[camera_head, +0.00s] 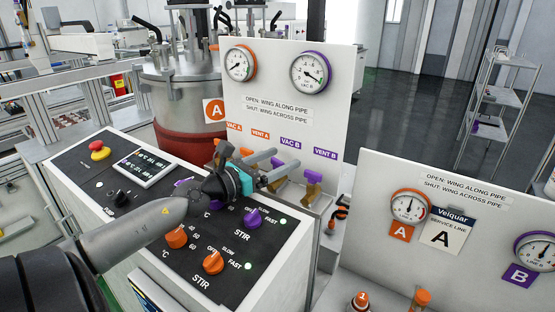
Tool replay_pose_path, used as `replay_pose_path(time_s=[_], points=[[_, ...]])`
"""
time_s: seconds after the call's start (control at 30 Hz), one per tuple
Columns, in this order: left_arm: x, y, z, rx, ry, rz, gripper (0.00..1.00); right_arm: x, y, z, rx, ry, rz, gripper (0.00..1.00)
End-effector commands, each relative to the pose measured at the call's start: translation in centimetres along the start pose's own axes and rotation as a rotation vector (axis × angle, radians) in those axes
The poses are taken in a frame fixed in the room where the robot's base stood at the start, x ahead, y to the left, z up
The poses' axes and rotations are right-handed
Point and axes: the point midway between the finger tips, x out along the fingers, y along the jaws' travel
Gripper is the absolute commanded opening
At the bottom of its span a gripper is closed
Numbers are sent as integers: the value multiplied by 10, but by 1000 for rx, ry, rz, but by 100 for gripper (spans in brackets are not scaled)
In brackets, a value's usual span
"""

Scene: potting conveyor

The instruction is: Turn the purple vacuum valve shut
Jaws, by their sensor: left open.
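My left gripper (279,165) reaches in from the left over the black control panel, its fingers open and pointing right. The fingertips are at the purple VAC B valve (279,161), under the VAC B label (291,143) on the white gauge board. The fingers hide much of that valve, so I cannot tell which way its wing points or whether they touch it. To its right, the VENT B valve (314,177) shows a purple wing on a brass-coloured body. The purple-rimmed vacuum gauge (311,73) is above. My right gripper is not in view.
The black control panel (105,182) has orange and purple knobs under my arm. A red-based metal vessel (183,90) stands behind it. A second white gauge board (380,190) stands at the right. Open floor (410,100) lies beyond.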

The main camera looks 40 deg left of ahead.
Motion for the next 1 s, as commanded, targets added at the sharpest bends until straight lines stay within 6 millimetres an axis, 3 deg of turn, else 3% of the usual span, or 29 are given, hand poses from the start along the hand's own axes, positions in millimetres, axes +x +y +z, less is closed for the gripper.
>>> replay_pose_path(time_s=[0.13,0.83,1.0], points=[[0,0,0,0,0,0,81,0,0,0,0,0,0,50],[0,0,0,0,0,-1,2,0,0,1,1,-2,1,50],[0,0,0,-1,1,1,0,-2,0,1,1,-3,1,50]])
